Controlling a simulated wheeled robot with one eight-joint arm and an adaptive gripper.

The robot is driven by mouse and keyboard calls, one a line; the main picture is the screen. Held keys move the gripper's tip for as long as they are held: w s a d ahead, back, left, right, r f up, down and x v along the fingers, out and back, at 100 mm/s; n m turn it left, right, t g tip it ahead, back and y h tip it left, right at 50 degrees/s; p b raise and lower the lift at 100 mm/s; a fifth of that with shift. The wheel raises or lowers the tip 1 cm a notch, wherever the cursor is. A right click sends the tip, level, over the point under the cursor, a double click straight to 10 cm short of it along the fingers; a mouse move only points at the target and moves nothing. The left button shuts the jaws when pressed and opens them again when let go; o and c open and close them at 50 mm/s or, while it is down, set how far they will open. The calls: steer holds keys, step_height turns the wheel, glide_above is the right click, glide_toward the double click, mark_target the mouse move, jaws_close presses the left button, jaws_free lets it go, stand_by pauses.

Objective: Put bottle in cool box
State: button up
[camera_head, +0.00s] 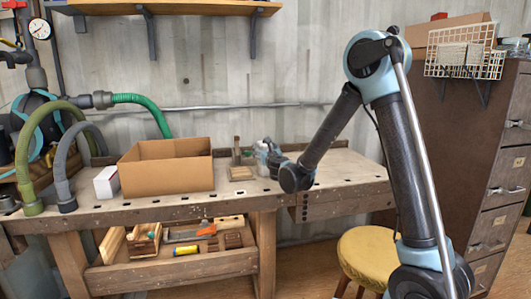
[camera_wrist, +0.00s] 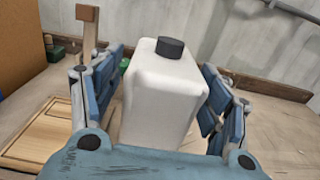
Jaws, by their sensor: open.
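The bottle (camera_wrist: 165,95) is a white, boxy container with a dark round cap, standing on the workbench in the wrist view. My gripper (camera_wrist: 163,80) is open, with one blue finger on each side of the bottle and visible space beside it. The bottle's lower part is hidden behind the gripper's palm. In the head view my gripper (camera_head: 268,158) is low over the bench and mostly hides the bottle. An open brown box (camera_head: 168,177) stands on the bench to its left; it looks like cardboard, and no other cool box shows. Its inside bottom is hidden.
The workbench (camera_head: 335,172) is clear to the right of my gripper. A wooden block (camera_head: 241,173) lies between the box and my gripper. A small white carton (camera_head: 106,182) and hoses stand left of the box. A yellow stool (camera_head: 367,252) stands in front at right.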

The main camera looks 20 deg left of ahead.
steer(key=v, duration=1.2)
steer(key=shift+w+d, duration=0.1)
steer(key=shift+d, duration=0.05)
